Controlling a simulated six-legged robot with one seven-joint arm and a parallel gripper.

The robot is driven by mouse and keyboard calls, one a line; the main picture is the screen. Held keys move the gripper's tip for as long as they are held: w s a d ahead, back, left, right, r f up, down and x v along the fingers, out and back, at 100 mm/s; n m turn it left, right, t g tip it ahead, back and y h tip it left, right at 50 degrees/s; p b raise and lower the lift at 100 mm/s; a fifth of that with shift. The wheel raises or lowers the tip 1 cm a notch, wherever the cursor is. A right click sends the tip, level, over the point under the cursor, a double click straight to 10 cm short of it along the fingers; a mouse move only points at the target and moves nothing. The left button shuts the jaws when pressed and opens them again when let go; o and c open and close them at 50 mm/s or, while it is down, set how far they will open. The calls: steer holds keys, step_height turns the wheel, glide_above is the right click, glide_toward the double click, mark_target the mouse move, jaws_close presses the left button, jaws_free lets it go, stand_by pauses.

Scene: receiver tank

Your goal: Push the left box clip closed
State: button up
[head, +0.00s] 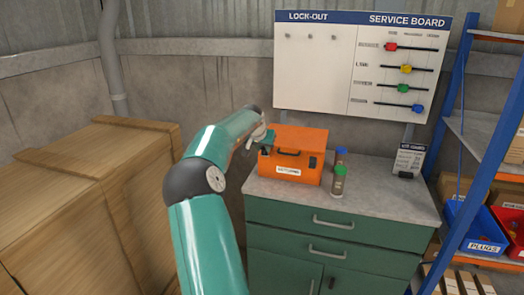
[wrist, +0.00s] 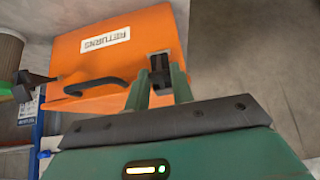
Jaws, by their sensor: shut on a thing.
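The orange box (head: 288,140) labelled RETURNS stands on the cabinet top, and its lid looks down. It appears upside down in the wrist view (wrist: 120,48). Its right clip (head: 312,161) is a dark patch on the front face. The left clip (wrist: 159,68) is dark and sits between my fingertips in the wrist view; my gripper hides it in the head view. My gripper (wrist: 164,80) is shut on this clip, at the left end of the box front. The fingers cover part of the clip, so I cannot tell its angle.
The box's black handle (wrist: 96,86) is beside my fingers. The right part of the cabinet top (head: 385,196) is clear.

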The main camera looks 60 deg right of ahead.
steer(key=shift+d+r+y, duration=0.2)
steer(key=shift+d+y, duration=0.2)
steer(key=shift+y, duration=0.2)
steer(key=o, duration=1)
steer(key=v, duration=1.3)
steer(key=shift+w+r, duration=0.15)
steer(key=shift+r, duration=0.3)
